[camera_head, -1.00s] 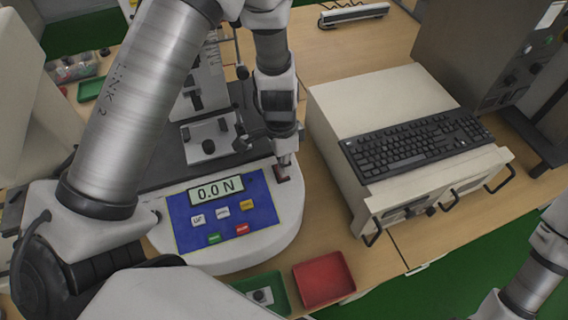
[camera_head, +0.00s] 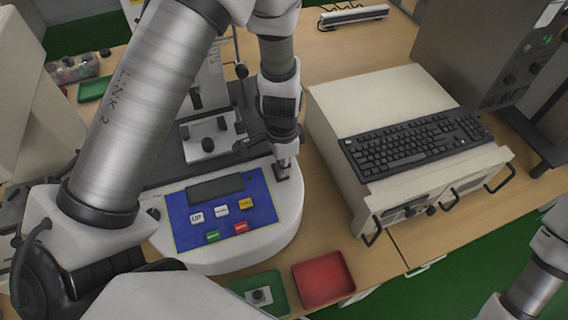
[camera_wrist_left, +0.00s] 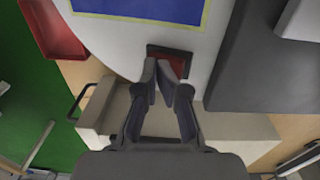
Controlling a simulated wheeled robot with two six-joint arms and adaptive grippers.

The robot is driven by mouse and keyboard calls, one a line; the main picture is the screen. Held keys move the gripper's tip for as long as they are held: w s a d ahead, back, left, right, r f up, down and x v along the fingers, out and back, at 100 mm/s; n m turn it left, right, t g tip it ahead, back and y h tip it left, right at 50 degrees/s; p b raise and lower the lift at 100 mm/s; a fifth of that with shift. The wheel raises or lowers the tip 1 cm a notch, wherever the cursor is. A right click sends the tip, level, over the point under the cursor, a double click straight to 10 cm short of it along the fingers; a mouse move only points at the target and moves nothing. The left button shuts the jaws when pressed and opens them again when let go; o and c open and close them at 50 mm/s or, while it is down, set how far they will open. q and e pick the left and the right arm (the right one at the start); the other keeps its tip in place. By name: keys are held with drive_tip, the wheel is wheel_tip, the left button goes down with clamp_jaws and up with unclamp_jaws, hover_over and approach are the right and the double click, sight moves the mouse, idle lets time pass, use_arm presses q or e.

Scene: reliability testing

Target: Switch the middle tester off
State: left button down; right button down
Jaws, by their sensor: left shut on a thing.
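The middle tester (camera_head: 285,225) is a white rounded base with a blue panel (camera_head: 185,220) of coloured buttons. Its display (camera_head: 215,188) is dark and blank. A red rocker switch in a dark frame sits on the base right of the panel; it shows in the wrist view (camera_wrist_left: 178,64), partly hidden by my fingers. My left gripper (camera_head: 283,168) points down at this switch. In the left wrist view its two fingertips (camera_wrist_left: 158,72) are close together at the switch, shut on it. My right gripper is out of view; only part of that arm shows at the lower right.
A beige cabinet with a black keyboard (camera_head: 415,143) stands close to the right of the tester. A red tray (camera_head: 324,279) and a green tray (camera_head: 278,285) lie in front. A grey machine (camera_head: 475,50) stands at the back right.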

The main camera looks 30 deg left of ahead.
use_arm(q)
drive_tip(key=shift+w+a+r+p, duration=0.15)
drive_tip(key=shift+w+r+p, duration=0.05)
drive_tip(key=shift+p, duration=0.2)
drive_tip(key=shift+w+a+f, duration=0.1)
drive_tip(key=shift+a, duration=0.05)
drive_tip(key=shift+r+p, duration=0.25)
drive_tip(key=shift+p, duration=0.05)
drive_tip(key=r+p, duration=0.5)
drive_tip(key=shift+w+a, duration=0.15)
drive_tip(key=shift+w, duration=0.1)
drive_tip(key=shift+s+r+b, duration=0.15)
drive_tip(key=shift+r+b, duration=0.3)
drive_tip(key=shift+b, duration=0.8)
wheel_tip(320, 180, up, 8)
drive_tip(key=b, duration=0.1)
